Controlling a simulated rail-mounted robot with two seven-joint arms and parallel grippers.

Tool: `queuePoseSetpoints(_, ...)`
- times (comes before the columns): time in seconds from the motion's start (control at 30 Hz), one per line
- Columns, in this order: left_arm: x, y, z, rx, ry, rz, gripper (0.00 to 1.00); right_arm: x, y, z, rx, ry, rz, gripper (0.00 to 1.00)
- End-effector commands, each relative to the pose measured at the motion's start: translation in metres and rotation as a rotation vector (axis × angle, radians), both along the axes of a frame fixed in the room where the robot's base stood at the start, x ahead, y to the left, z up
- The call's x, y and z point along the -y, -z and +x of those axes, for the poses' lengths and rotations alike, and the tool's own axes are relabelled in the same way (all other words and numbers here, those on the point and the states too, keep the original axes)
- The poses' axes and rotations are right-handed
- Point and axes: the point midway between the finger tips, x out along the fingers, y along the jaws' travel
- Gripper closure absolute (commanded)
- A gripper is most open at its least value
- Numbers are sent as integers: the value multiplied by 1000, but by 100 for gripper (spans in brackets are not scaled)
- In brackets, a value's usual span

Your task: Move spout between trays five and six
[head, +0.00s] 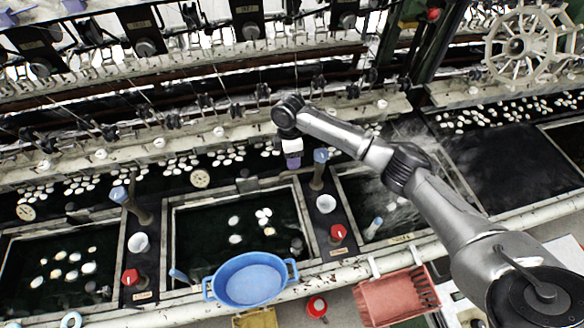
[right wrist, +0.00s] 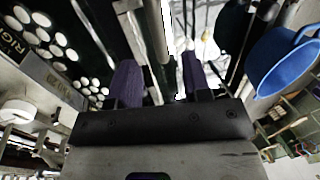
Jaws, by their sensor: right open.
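A spout with a blue top (head: 320,156) stands upright on the divider between the middle tray (head: 178,232) and the tray to its right (head: 345,190). A similar blue-topped spout (head: 120,196) stands on the divider left of the middle tray. My right gripper (head: 293,162), with purple fingers, points down just left of the nearer spout, apart from it in the head view. In the right wrist view the gripper (right wrist: 159,65) is open, with a grey bar passing behind the gap. I cannot read the tray numbers. My left gripper is not in view.
A blue basin (head: 250,280) sits at the middle tray's front edge and shows in the wrist view (right wrist: 285,62). Red knobs (head: 338,232) and white cups (head: 326,203) stand on the dividers. Reeling machinery runs behind. A pink basket (head: 398,298) is at the front right.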

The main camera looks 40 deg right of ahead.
Motion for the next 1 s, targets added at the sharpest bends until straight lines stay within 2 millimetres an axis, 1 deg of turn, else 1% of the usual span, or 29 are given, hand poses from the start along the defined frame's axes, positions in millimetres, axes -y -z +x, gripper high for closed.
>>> queuePoseSetpoints(0.03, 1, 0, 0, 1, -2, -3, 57, -1, 9, -2, -1, 0, 0, 56)
queuePoseSetpoints(0.1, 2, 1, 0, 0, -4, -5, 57, -2, 18, -3, -1, -1, 0, 56)
queuePoseSetpoints(0.3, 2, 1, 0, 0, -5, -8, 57, -4, 38, -7, 0, 0, 1, 56)
queuePoseSetpoints(0.5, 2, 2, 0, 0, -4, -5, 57, -4, 46, -8, 1, 0, 0, 56)
queuePoseSetpoints(0.8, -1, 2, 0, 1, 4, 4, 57, -4, 47, -8, 1, 0, 0, 56)
queuePoseSetpoints(1.0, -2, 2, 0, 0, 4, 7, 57, -4, 47, -8, 1, 0, 0, 75)
